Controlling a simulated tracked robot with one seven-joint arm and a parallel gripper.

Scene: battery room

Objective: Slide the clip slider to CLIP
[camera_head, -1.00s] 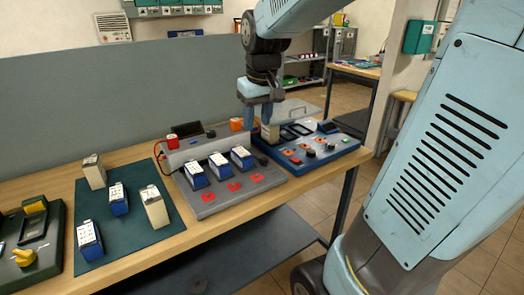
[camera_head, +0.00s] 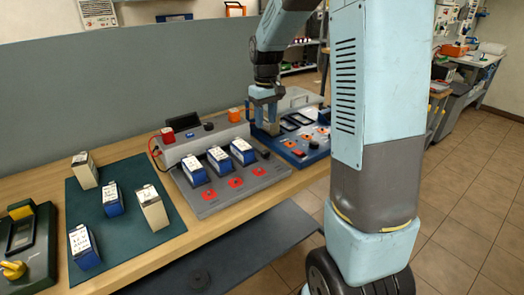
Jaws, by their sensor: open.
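The blue panel (camera_head: 304,164) stands on the far right part of the bench, partly hidden behind my arm. It carries dark-framed windows, red and orange marks and small dark controls. I cannot pick out the clip slider or its CLIP label at this size. My gripper (camera_head: 265,119) points down over the left back part of this panel, its blue fingers apart.
A grey charger (camera_head: 225,187) with blue-and-white batteries stands left of the panel. A dark green mat (camera_head: 140,221) holds several more batteries. A green device (camera_head: 35,262) with a yellow knob stands at far left. A grey partition (camera_head: 100,90) rises behind the bench (camera_head: 250,205).

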